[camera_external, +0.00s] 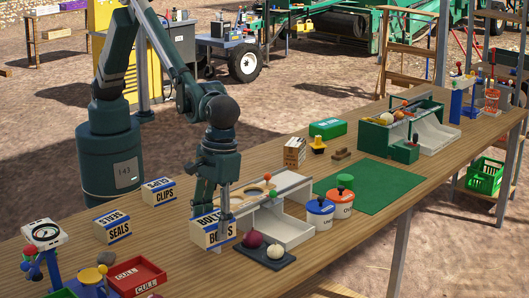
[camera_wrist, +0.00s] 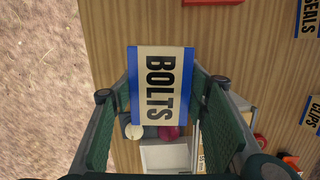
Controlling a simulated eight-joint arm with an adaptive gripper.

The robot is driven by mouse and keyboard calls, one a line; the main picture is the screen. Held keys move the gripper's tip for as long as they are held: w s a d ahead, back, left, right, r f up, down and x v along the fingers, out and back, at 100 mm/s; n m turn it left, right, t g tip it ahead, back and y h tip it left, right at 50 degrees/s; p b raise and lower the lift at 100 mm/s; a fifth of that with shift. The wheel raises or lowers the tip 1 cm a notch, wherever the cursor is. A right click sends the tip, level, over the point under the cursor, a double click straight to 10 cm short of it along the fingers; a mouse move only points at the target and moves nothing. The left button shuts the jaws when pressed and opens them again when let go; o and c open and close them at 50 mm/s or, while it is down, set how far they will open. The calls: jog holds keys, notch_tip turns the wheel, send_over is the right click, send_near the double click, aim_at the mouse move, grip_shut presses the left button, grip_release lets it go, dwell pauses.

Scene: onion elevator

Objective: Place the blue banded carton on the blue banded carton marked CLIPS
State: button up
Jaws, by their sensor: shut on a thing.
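A cream carton with blue bands, marked BOLTS (camera_external: 208,236), is in my gripper (camera_external: 214,214). The wrist view shows its lettered top (camera_wrist: 160,82) between the two green fingers (camera_wrist: 163,100), which press on its sides. It appears to be held above the table, but its underside is hidden. The blue banded carton marked CLIPS (camera_external: 160,192) stands on the table to the left of and behind my gripper. It shows in part at the right edge of the wrist view (camera_wrist: 312,112). Its top looks bare.
A similar carton marked SEALS (camera_external: 112,228) stands left of CLIPS. A red CULL tray (camera_external: 136,278) is at the front left. A dark board with onions (camera_external: 265,254), a white sorting tray (camera_external: 288,228) and lidded tubs (camera_external: 320,215) lie right of my gripper.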

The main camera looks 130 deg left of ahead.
jog(key=s+a+r, duration=0.2)
jog(key=s+a, duration=0.1)
jog(key=s, duration=0.4)
jog(key=s+a+r+p, duration=0.1)
jog(key=s+a+r, duration=0.15)
jog(key=s, duration=0.45)
jog(key=s+a+r, duration=0.2)
jog(key=s+a, duration=0.1)
jog(key=s, duration=0.5)
jog(key=n+p, duration=0.1)
send_over(157, 183)
jog(key=shift+w+a+f, duration=0.1)
jog(key=shift+a+f, duration=0.1)
jog(key=shift+f, duration=0.15)
jog(key=shift+f+b, duration=0.4)
jog(key=shift+f, duration=2.4)
jog(key=shift+f+b, duration=0.35)
jog(key=shift+f, duration=1.7)
jog(key=shift+f, duration=0.25)
